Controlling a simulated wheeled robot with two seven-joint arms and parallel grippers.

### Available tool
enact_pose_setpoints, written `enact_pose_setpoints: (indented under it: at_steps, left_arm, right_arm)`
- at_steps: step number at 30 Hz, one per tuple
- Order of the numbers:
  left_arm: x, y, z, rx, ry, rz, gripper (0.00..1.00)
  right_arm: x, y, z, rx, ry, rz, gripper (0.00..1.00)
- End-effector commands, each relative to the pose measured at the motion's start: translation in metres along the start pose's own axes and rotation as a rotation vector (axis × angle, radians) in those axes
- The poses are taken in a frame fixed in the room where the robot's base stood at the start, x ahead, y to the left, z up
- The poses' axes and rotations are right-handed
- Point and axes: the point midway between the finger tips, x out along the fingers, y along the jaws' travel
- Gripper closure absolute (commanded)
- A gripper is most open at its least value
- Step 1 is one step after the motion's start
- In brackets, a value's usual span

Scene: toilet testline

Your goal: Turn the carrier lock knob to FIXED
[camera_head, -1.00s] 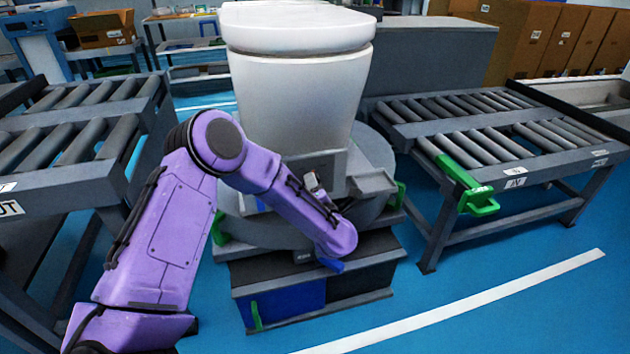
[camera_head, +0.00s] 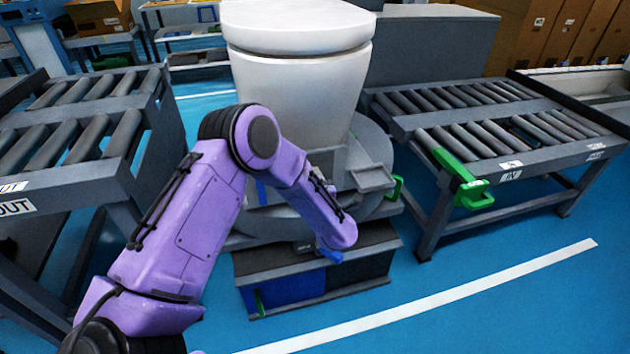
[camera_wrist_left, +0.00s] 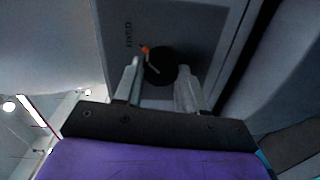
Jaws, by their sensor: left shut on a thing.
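The carrier lock knob (camera_wrist_left: 160,66) shows in the left wrist view as a dark round knob on a grey panel (camera_wrist_left: 187,25). A small orange mark (camera_wrist_left: 145,49) sits at its upper-left edge, with a pale line running in from it. Small lettering that seems to read FIXED (camera_wrist_left: 128,35) is just beyond that mark. My left gripper (camera_wrist_left: 158,80) is shut on the knob, one finger on each side. In the head view my purple left arm (camera_head: 190,220) reaches to the carrier (camera_head: 375,175) and hides the knob and fingers. My right gripper is not in view.
A white toilet (camera_head: 300,80) stands on the carrier above a dark base (camera_head: 320,285). Roller conveyors stand at the left (camera_head: 60,180) and right (camera_head: 490,130). A green bracket (camera_head: 470,190) juts from the right conveyor. The blue floor in front is clear.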

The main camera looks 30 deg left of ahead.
Motion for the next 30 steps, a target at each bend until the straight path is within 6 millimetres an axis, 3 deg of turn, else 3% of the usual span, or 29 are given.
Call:
enact_pose_setpoints:
  at_steps: [10, 11, 13, 23, 26, 30]
  left_arm:
    - [-0.002, -0.003, 0.0, 0.006, -0.002, -0.005, 0.9]
    - [-0.002, -0.003, 0.0, 0.006, -0.002, -0.006, 0.57]
    - [-0.002, -0.003, 0.0, 0.006, -0.002, -0.005, 0.34]
    - [-0.004, -0.001, 0.0, 0.004, -0.002, -0.003, 0.34]
    - [-0.019, 0.0, 0.001, 0.005, -0.005, -0.002, 0.34]
    - [-0.053, 0.0, 0.001, 0.007, -0.007, -0.003, 0.34]
  right_arm:
    - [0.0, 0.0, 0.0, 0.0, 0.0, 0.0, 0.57]
    - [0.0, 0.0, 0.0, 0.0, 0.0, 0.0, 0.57]
    - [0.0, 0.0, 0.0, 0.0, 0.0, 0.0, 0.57]
    - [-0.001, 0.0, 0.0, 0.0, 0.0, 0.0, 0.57]
    - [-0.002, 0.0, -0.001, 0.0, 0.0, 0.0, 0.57]
    - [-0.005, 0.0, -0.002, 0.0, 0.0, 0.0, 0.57]
